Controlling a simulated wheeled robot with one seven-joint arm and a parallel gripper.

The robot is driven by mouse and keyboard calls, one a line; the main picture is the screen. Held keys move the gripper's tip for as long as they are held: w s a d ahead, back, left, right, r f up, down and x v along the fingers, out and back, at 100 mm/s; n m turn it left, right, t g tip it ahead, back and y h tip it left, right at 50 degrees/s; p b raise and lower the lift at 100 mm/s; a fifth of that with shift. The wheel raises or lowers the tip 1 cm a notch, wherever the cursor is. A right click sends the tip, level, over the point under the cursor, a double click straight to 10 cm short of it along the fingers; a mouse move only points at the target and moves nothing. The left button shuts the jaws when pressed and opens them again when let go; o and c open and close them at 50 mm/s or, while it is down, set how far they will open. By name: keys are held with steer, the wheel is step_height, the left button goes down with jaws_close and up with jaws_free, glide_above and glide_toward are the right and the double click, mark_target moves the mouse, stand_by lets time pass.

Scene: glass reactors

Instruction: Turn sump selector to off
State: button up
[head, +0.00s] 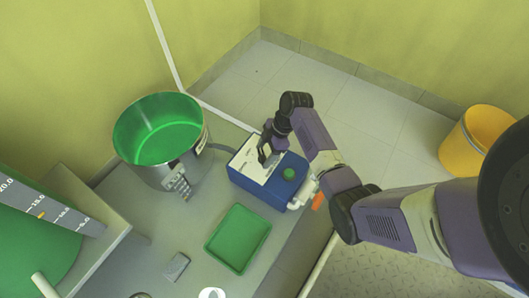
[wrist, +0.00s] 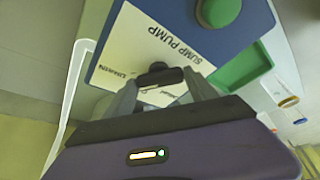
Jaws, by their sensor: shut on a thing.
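The blue sump pump control box (head: 256,190) stands on the grey bench, with a white label plate on top and a round green button (head: 289,174). In the wrist view the box (wrist: 172,25) fills the top, its label reading "SUMP PUMP" upside down, with the green button (wrist: 217,10) at the edge. The black selector knob (wrist: 160,74) sits on the label plate between my fingertips. My gripper (head: 265,155) reaches down onto the plate and is shut on the knob. The fingers hide part of the smaller lettering, so I cannot read which position the knob points to.
A steel vessel with a green inside (head: 160,130) stands left of the box. A green tray (head: 238,239) lies in front of it, and a small grey block (head: 176,267) lies farther left. A yellow bucket (head: 477,138) stands on the floor at right.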

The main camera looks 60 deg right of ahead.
steer(key=n+g+y, duration=0.1)
steer(key=n, duration=0.2)
steer(key=shift+w+n+p, duration=0.15)
steer(key=shift+n+p, duration=0.2)
steer(key=shift+n, duration=0.05)
steer(key=n+g, duration=0.1)
steer(key=n, duration=0.3)
steer(key=shift+w+d+g, duration=0.1)
steer(key=shift+g, duration=0.3)
steer(key=o, duration=1.4)
steer(key=shift+c, duration=0.2)
steer(key=shift+r, duration=0.1)
steer(key=p+v, duration=0.3)
steer(key=v, duration=0.4)
steer(key=shift+d+r, duration=0.2)
steer(key=shift+r, duration=0.05)
